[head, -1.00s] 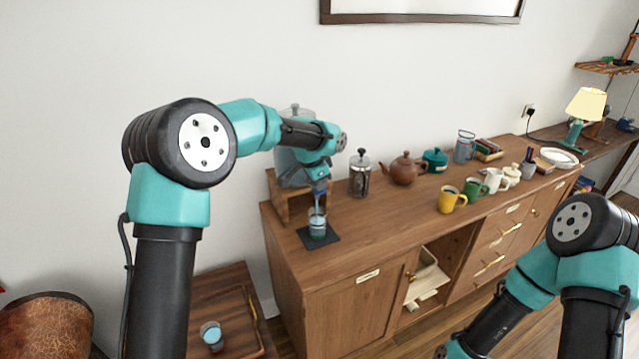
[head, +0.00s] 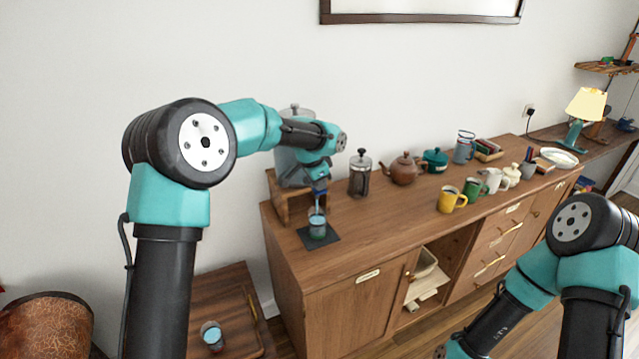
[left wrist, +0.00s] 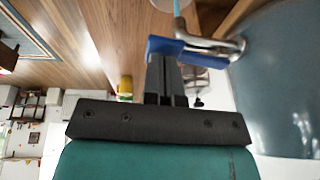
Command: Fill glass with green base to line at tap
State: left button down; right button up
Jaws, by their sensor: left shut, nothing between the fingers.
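A glass (head: 317,229) stands upright on a small dark mat under the tap, with blue-green liquid in it; its base colour and line are too small to make out. A thin blue stream (head: 317,205) falls into it from above. The tank (head: 294,178) stands behind, partly hidden by my left arm. In the left wrist view, my left gripper (left wrist: 166,72) is shut and empty, its fingertips against or very close to the tap's blue lever (left wrist: 190,48). The stream also shows there (left wrist: 177,8). My right gripper is out of view.
A second glass with blue liquid (head: 212,336) stands on a wooden tray (head: 237,299) at lower left. Right of the tap on the sideboard stand a French press (head: 360,175), a brown teapot (head: 403,170) and several mugs. The sideboard front beside the mat is clear.

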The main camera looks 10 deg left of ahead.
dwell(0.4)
pick_arm(q)
jog(key=shift+r, duration=0.9)
jog(key=shift+r, duration=0.6)
jog(key=w+v, duration=0.1)
jog(key=v, duration=1.1)
jog(key=shift+r, duration=0.35)
jog(key=shift+w+a+f, duration=0.1)
